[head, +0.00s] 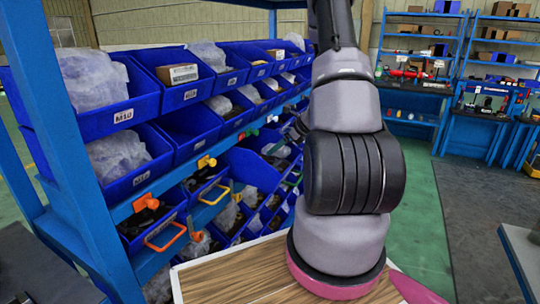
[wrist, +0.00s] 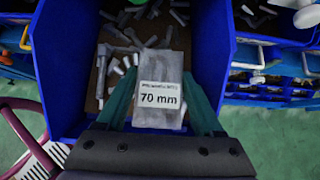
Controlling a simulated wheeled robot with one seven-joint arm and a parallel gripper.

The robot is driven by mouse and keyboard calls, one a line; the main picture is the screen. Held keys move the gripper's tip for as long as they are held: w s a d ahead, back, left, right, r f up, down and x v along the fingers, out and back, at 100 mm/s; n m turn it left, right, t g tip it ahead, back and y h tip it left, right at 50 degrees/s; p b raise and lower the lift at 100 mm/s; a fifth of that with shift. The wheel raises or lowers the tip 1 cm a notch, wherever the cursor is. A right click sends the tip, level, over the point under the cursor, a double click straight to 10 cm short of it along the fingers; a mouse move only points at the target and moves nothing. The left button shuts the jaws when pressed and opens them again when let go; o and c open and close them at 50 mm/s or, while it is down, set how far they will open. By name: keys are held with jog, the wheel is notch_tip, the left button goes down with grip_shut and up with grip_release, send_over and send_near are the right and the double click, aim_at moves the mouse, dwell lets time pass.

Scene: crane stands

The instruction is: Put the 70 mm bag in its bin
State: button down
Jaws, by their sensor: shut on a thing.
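The 70 mm bag (wrist: 160,119) is a clear grey bag with a white label reading "70 mm". My gripper (wrist: 160,108) is shut on it, with a greenish finger at each side, in the wrist view. The bag is held over a blue bin (wrist: 57,98) that has loose grey bolts on its brown floor. I cannot tell whether the bag touches the bin's contents. In the head view my arm hides the gripper and the bag.
A blue rack (head: 82,200) holds rows of blue bins, some with bags or boxes, left of my arm. Orange and yellow handles (head: 165,238) stick out from the rack. Other bins stand close on the right in the wrist view. Green floor lies beyond.

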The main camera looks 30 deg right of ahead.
jog(key=shift+w+a, duration=0.75)
jog(key=shift+w, duration=0.25)
jog(key=shift+w+a+f, duration=0.1)
jog(key=shift+a+f, duration=0.05)
jog(key=shift+f, duration=1.6)
jog(key=shift+f, duration=0.2)
jog(key=shift+c, duration=0.2)
grip_release()
jog(key=shift+r, duration=0.15)
